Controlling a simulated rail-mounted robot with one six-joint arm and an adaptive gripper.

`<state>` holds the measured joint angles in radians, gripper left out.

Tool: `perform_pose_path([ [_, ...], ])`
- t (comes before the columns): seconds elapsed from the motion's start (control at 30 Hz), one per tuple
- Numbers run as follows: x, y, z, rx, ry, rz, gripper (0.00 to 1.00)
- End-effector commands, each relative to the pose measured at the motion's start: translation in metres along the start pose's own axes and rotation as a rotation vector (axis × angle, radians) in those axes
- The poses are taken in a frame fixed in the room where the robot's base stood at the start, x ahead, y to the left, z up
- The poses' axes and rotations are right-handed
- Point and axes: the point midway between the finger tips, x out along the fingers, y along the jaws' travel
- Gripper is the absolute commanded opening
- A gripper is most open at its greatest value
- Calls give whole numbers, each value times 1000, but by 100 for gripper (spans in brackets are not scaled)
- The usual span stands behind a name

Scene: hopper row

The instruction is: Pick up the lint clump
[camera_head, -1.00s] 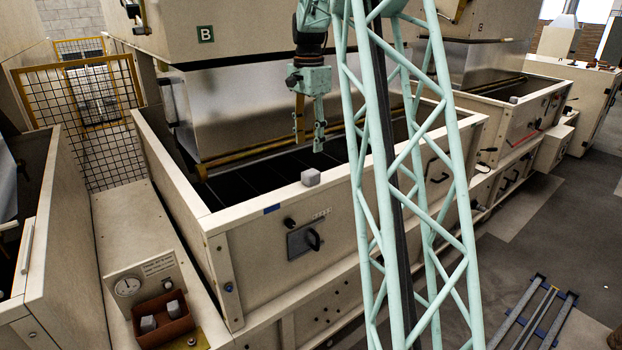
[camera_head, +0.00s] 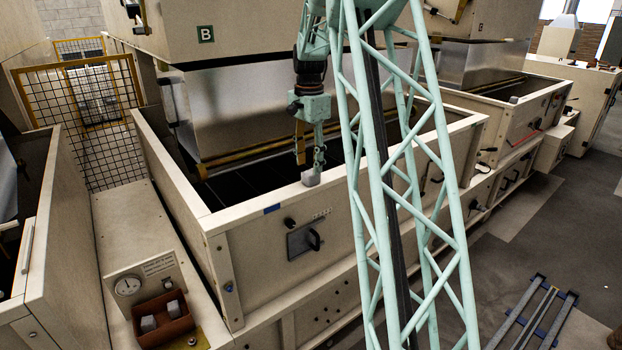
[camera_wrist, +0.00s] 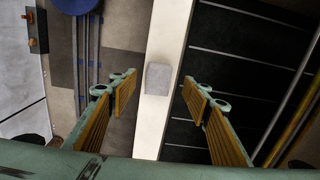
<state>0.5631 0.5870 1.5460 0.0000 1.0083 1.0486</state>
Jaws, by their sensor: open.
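The lint clump (camera_head: 311,178) is a small grey block resting on top of the front wall (camera_head: 255,207) of the middle hopper. My gripper (camera_head: 310,166) is just above it, pointing down, and its fingers partly overlap the clump in the head view. In the wrist view the lint clump (camera_wrist: 158,78) lies on the pale wall top (camera_wrist: 170,30), between and a little beyond the fingertips. My gripper (camera_wrist: 158,85) is open there, one finger on each side, with gaps between the fingers and the clump.
The dark slatted hopper inside (camera_wrist: 235,70) lies on one side of the wall, the floor on the other. A brown box (camera_head: 163,318) with grey blocks stands at lower left. A yellow bar (camera_head: 250,152) runs along the hopper's back. A wire mesh fence (camera_head: 95,130) is at left.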

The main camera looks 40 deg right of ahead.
Motion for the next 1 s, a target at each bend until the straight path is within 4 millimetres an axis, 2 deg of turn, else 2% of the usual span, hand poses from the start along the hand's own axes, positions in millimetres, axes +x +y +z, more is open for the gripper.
perform_pose_path([
  [0.27,3,0,0,0,0,1,44],
  [0.73,45,3,2,0,-1,2,44],
  [1.0,52,2,2,0,0,0,44],
])
